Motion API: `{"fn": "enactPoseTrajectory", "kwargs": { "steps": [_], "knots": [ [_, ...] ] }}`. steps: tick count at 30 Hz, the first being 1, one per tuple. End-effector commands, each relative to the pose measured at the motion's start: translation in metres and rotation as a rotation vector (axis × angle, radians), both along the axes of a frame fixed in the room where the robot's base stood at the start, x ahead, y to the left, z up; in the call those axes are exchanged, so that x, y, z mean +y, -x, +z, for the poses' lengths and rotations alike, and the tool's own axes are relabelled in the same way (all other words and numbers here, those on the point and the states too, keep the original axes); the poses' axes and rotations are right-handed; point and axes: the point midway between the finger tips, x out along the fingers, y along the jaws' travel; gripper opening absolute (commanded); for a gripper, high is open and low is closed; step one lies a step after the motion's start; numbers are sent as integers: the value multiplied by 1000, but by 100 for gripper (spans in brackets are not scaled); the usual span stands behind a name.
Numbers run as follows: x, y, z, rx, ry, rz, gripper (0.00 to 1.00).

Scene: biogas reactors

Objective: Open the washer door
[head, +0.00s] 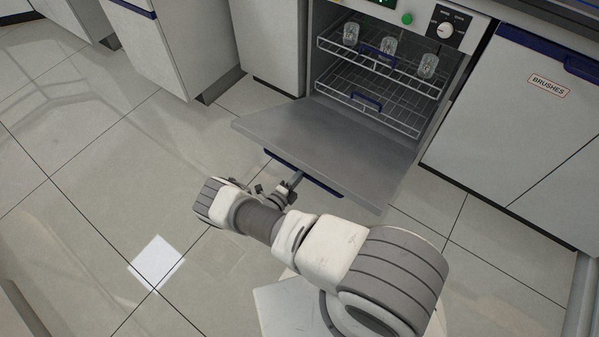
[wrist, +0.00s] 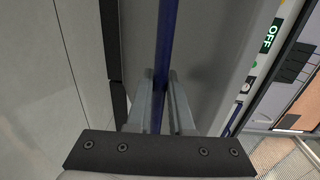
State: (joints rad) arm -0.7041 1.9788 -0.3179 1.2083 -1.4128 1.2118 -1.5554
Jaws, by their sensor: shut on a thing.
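The washer door (head: 330,140) is folded down and stands wide open, its grey metal inner face turned up. The washer's inside (head: 375,75) shows two wire racks with a few glass vessels on the upper one. A blue handle bar (head: 315,177) runs along the door's outer edge. My gripper (head: 296,177) is at this handle, just under the front edge of the door. In the wrist view, the blue handle (wrist: 165,45) passes between the two grey fingers (wrist: 161,85), which are closed on it.
A control panel with a green button (head: 407,18) and a dial (head: 446,29) sits above the opening. A cabinet labelled BRUSHES (head: 520,110) stands to the right, and other white cabinets (head: 155,45) to the left. The tiled floor (head: 100,190) at left is clear.

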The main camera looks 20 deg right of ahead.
Motion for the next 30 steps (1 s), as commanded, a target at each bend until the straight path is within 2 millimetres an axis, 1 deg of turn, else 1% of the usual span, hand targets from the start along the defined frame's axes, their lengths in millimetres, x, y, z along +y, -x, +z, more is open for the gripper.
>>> {"fn": "enactPoseTrajectory", "kwargs": {
  "steps": [7,19,20,24,25,30],
  "knots": [
    [-3,-3,-5,-2,-1,1,0],
    [-3,-3,-6,-1,0,1,0],
    [-3,-3,-6,-1,0,1,22],
    [-4,-3,-6,-1,0,0,47],
    [-4,-3,-6,-1,0,0,49],
    [-4,-3,-5,-1,0,0,49]
  ]
}}
